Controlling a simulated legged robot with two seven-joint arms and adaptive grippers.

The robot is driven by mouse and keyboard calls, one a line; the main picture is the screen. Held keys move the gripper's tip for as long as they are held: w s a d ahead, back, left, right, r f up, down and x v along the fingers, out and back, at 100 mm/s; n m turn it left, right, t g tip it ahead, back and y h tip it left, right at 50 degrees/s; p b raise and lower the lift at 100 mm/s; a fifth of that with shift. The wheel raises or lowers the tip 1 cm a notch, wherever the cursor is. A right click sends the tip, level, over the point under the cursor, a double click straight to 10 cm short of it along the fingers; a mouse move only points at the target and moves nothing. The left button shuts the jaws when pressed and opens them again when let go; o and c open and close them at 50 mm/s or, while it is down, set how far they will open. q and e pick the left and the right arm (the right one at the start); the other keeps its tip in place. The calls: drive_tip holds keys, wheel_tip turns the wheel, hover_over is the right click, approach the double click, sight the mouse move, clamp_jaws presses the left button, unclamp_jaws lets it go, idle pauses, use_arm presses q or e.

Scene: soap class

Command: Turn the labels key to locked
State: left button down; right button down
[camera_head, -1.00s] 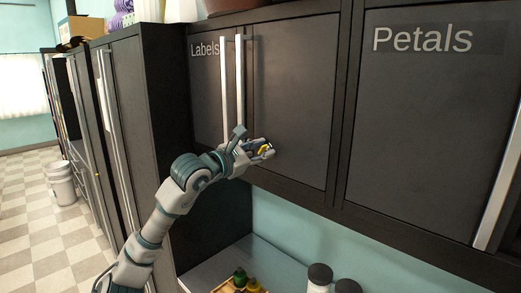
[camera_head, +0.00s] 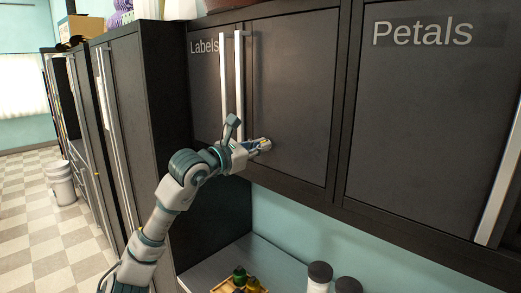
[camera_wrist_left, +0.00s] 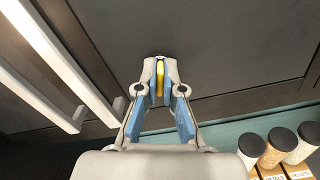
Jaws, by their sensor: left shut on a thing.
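The Labels cabinet (camera_head: 290,95) is a dark double-door wall unit with its name at the upper left. My left gripper (camera_head: 264,144) is at the lower part of its right door, just right of the long handles. In the left wrist view, the left gripper (camera_wrist_left: 160,70) is shut on the yellow key (camera_wrist_left: 160,78), which stands upright between the blue-padded fingers. The fingertips are at the door face and hide the lock. Only a bit of yellow shows between the fingers in the head view. My right gripper is not in view.
Two long pale handles (camera_head: 239,85) run vertically beside the left gripper. The Petals cabinet (camera_head: 430,120) is to the right. Below, a counter holds a wooden tray of small bottles (camera_head: 240,280) and lidded jars (camera_head: 319,275). White buckets (camera_head: 62,182) stand on the floor at left.

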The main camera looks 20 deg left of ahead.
use_arm(q)
drive_tip(key=shift+f+n+b, duration=0.1)
drive_tip(key=shift+n+b, duration=0.3)
drive_tip(key=shift+n, duration=1.4)
drive_tip(key=c, duration=1.3)
unclamp_jaws()
drive_tip(key=shift+a, duration=0.15)
drive_tip(key=shift+a, duration=0.1)
drive_tip(key=v, duration=1.1)
drive_tip(key=shift+s+a, duration=0.3)
drive_tip(key=shift+d, duration=0.15)
